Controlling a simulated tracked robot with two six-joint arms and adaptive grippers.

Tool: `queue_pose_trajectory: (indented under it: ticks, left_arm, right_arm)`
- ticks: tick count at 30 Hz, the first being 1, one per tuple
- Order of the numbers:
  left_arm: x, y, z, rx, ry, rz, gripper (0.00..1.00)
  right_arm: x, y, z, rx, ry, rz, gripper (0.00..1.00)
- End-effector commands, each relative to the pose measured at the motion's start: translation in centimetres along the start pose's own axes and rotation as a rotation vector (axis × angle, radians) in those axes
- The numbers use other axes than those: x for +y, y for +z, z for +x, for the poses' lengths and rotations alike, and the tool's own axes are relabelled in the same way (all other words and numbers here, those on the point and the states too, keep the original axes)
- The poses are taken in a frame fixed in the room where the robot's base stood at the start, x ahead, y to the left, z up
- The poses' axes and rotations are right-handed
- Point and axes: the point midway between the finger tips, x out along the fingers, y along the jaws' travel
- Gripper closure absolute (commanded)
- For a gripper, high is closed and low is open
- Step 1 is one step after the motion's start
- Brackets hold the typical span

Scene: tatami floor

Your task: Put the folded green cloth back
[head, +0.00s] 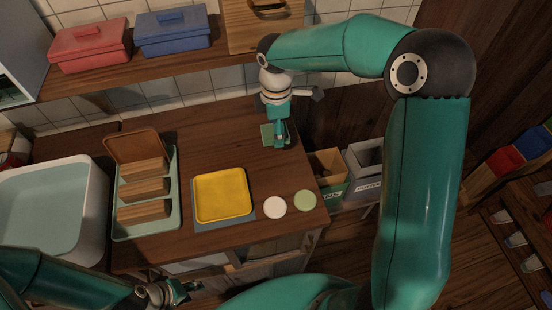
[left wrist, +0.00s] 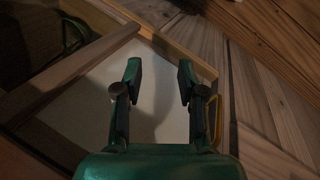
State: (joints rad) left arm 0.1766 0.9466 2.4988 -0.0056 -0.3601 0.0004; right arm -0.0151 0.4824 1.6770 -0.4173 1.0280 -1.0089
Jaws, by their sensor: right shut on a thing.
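The folded green cloth (head: 266,132) is a small green square at the back right of the wooden counter. My right gripper (head: 281,140) reaches down from above and is shut on it, partly covering it. I cannot tell whether the cloth rests on the counter or is slightly lifted. My left gripper (head: 184,292) is low in front of the counter, far from the cloth. In the left wrist view its two fingers (left wrist: 158,80) are apart with nothing between them, over a pale panel with a wooden edge.
A yellow tray (head: 222,195) lies on a grey-blue mat (head: 246,212). A green rack (head: 174,214) with wooden boards stands left of it, beside a pale basin (head: 92,238). White (head: 275,208) and green (head: 305,201) discs lie near the front right. Red (head: 90,47) and blue (head: 173,33) boxes sit on the shelf.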

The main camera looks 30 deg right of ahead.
Motion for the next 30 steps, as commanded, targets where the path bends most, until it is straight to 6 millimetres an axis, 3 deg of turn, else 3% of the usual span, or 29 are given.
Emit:
queue_pose_trajectory:
  ticks: [4,12,24,30]
  left_arm:
    - [0.0,0.0,0.0,0.000,0.000,0.000,0.60]
    - [0.2,0.0,-0.5,0.000,0.000,0.000,0.60]
    - [0.4,0.0,-1.0,0.000,0.000,0.000,0.60]
    - [0.3,0.0,-1.0,0.000,0.000,0.000,0.60]
  right_arm:
    - [0.0,0.2,0.7,-0.001,-0.004,-0.061,0.71]
    - [-0.1,0.3,5.1,-0.001,-0.006,-0.067,0.71]
    - [-0.1,0.2,9.3,0.000,-0.004,-0.064,0.71]
    - [0.0,0.2,9.7,0.001,-0.001,-0.066,0.71]
